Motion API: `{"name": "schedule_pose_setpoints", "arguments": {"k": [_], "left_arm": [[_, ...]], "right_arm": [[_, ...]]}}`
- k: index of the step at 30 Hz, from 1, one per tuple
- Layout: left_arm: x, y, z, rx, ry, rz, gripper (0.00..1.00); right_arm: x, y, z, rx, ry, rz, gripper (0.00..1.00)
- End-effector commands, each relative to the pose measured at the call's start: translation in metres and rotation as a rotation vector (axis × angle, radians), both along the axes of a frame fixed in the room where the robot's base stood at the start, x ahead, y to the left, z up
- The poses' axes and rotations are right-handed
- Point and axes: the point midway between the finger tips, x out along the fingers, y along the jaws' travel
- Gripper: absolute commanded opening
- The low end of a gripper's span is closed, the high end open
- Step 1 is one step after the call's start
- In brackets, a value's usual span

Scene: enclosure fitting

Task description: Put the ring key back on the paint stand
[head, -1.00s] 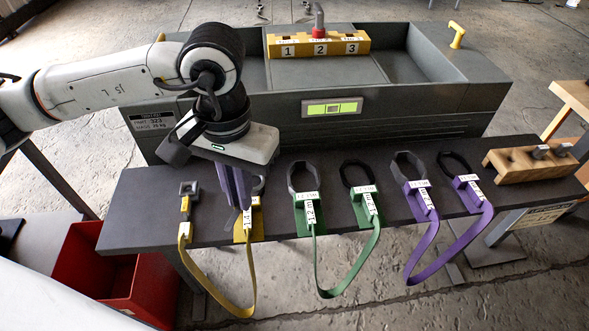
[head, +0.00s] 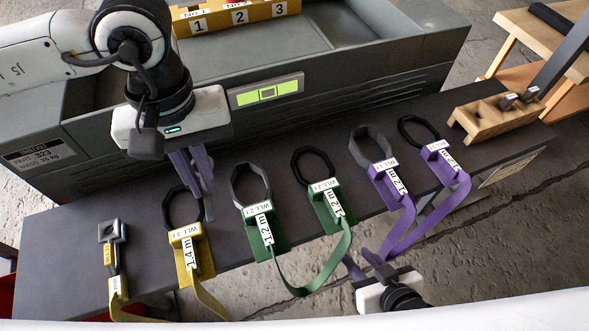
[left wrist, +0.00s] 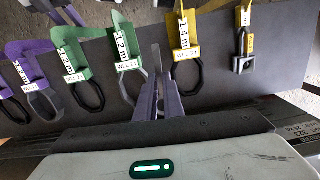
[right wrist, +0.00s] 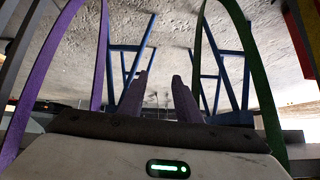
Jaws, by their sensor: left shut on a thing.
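My left gripper (head: 196,168) hangs over the grey bench, between the yellow sling's black ring and a green sling's grey ring. Its purple fingers are nearly together on a slim grey piece (left wrist: 156,58), seen in the left wrist view. I cannot tell whether this piece is the ring key; most of it is hidden by the fingers. My right gripper (head: 364,264) is low in front of the bench, near the purple and green straps. Its fingers stand apart and empty in the right wrist view (right wrist: 157,98). I cannot pick out a paint stand.
Yellow (head: 190,255), green (head: 262,232) and purple (head: 390,180) slings lie along the bench (head: 60,240), straps hanging off the front. A wooden block (head: 490,122) with grey pegs is at its right end. Behind are a grey enclosure (head: 380,65) and a numbered yellow rack (head: 235,15).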

Motion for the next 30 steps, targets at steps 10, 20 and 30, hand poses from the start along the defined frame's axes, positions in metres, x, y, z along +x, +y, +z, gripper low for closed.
{"name": "schedule_pose_setpoints", "arguments": {"k": [10,20,30], "left_arm": [[-0.003,-0.01,-0.023,0.01,0.011,0.058,0.0],[-0.002,-0.01,-0.069,0.008,0.009,0.058,0.0],[-0.003,-0.01,-0.106,0.009,0.01,0.058,0.0]], "right_arm": [[-0.017,0.008,-0.01,0.008,0.035,0.012,0.31],[-0.011,0.006,-0.006,0.009,0.018,0.007,0.31],[-0.009,0.006,-0.006,0.008,0.017,0.006,0.31]]}}
